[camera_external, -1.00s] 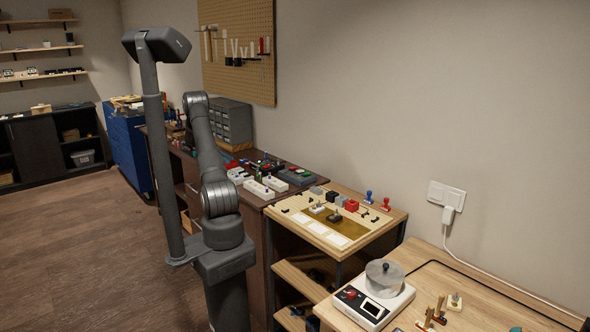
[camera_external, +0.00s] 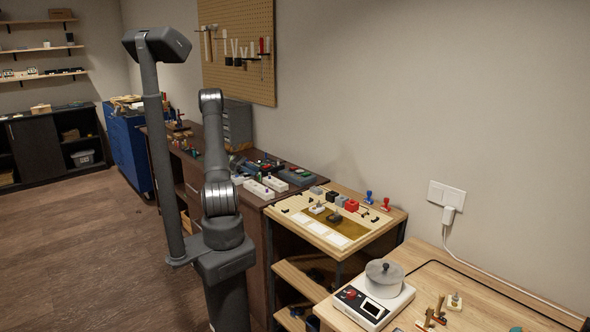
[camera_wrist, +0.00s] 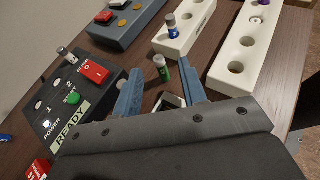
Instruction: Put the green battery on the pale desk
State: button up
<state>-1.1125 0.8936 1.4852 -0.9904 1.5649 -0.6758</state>
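The green battery (camera_wrist: 161,68), with a pale grey end, stands about upright in the wrist view. My gripper (camera_wrist: 160,74) is open, its two blue-grey fingers spread on either side of the battery, with gaps showing. I cannot tell whether a finger touches it. In the external view, the battery cannot be made out and my gripper is largely hidden behind my arm. A pale wooden desk (camera_external: 452,284) is at the lower right.
Two white holders with round holes (camera_wrist: 247,45) (camera_wrist: 190,22) lie beyond the fingers; one holds a blue-and-white battery (camera_wrist: 172,27). A black READY box (camera_wrist: 62,108) with buttons is at left. A pale-topped bench (camera_external: 290,204) stands between the dark desk (camera_external: 256,198) and the pale desk.

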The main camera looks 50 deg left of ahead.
aim_at(259, 181)
jog(key=x, duration=0.2)
jog(key=shift+w+d+f, duration=0.1)
jog(key=shift+w+d, duration=0.15)
jog(key=shift+d, duration=0.05)
grip_shut()
jog(key=shift+r, duration=0.45)
jog(key=r, duration=0.2)
jog(key=d+r, duration=0.1)
jog(key=r, duration=0.1)
jog(key=w+d+r, duration=0.1)
jog(key=d+r, duration=0.5)
jog(key=d, duration=0.4)
jog(key=shift+w+d, duration=0.25)
jog(key=shift+w, duration=0.15)
